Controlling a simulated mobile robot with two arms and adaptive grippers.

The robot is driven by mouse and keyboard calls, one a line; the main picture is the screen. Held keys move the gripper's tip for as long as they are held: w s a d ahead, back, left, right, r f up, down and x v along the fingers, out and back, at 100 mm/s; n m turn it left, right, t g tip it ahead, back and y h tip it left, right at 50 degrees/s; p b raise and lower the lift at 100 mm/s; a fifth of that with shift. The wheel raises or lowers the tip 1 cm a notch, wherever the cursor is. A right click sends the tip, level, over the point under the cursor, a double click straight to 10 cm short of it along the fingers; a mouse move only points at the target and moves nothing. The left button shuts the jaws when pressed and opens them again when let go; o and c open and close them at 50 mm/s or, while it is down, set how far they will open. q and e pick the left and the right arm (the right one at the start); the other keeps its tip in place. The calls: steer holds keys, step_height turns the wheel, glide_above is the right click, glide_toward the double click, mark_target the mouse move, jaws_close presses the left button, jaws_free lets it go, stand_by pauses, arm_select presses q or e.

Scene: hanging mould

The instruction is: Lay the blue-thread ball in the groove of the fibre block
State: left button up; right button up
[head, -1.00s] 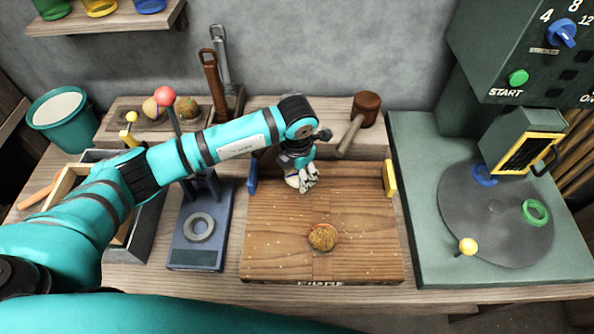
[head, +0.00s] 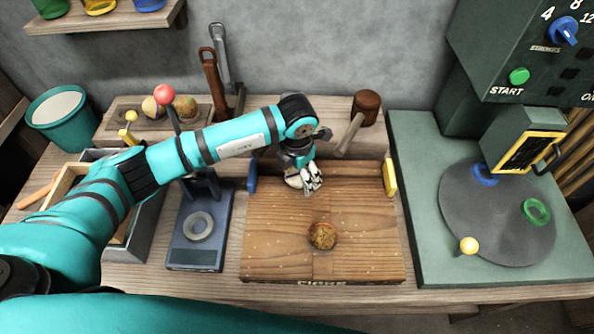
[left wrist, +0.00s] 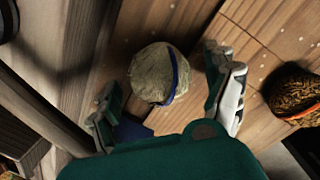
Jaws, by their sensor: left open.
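The blue-thread ball (left wrist: 150,75) is pale and rough, with a blue band on its right side in the left wrist view. It rests near the rear edge of the fibre block (head: 275,235), which shows as a wide wooden block in the head view. My left gripper (left wrist: 163,80) is open, with one finger on each side of the ball; whether they touch it I cannot tell. In the head view my left gripper (head: 304,178) mostly hides that ball. My right gripper is not in view.
A brown mottled ball (head: 322,236) sits mid-block; the left wrist view shows an orange band on it (left wrist: 297,94). A blue piece (head: 252,177) and a yellow piece (head: 390,177) flank the block. A mallet (head: 366,108) lies behind; a green machine (head: 430,240) stands right.

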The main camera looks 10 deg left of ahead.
arm_select(q)
step_height(320, 180, up, 12)
steer(key=s, duration=0.1)
steer(key=shift+d, duration=0.15)
stand_by(0.3)
steer(key=shift+s, duration=0.1)
steer(key=shift+c, duration=0.4)
stand_by(0.3)
